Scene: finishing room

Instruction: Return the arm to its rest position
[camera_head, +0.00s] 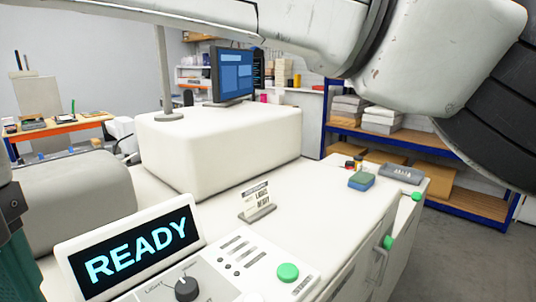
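My arm (300,30) crosses the top of the head view, with a large white and dark link filling the upper right corner. My gripper is not in view, so I cannot see whether it holds anything. The arm hangs in front of the shelf and above the white machine (220,145). I see no contact between the arm and anything in the room.
Close in front are a tilted display (130,247) reading READY, a dark knob (187,288) and a green button (288,272). A small sign (257,202) and a blue-green sponge (361,181) sit on the white top. A blue-framed shelf (460,150) stands behind; grey floor (470,250) is clear at right.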

